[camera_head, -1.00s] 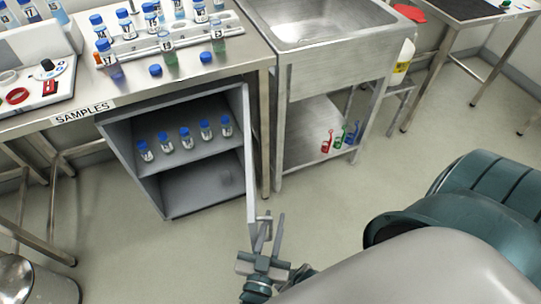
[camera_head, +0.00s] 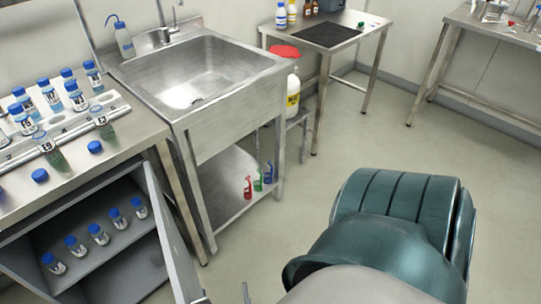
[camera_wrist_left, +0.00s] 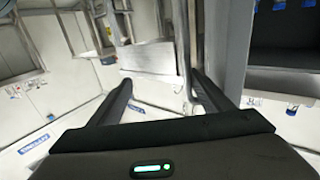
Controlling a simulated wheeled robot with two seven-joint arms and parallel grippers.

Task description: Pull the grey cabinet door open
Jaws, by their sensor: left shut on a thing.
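The grey cabinet (camera_head: 25,262) stands under the sample bench at the lower left of the head view. Its grey door (camera_head: 172,245) stands open, swung outward from the right side of the cabinet. Several blue-capped vials (camera_head: 98,234) stand on the inner shelf. In the left wrist view, my left gripper (camera_wrist_left: 162,80) is shut on the door handle (camera_wrist_left: 189,95), beside the upright door edge (camera_wrist_left: 183,45). The exact contact is hard to see. My right gripper is out of view.
A steel sink stand (camera_head: 205,85) is right of the cabinet, with coloured bottles (camera_head: 258,178) on its lower shelf. A steel table (camera_head: 350,22) stands farther back. The floor (camera_head: 300,215) right of the sink is clear.

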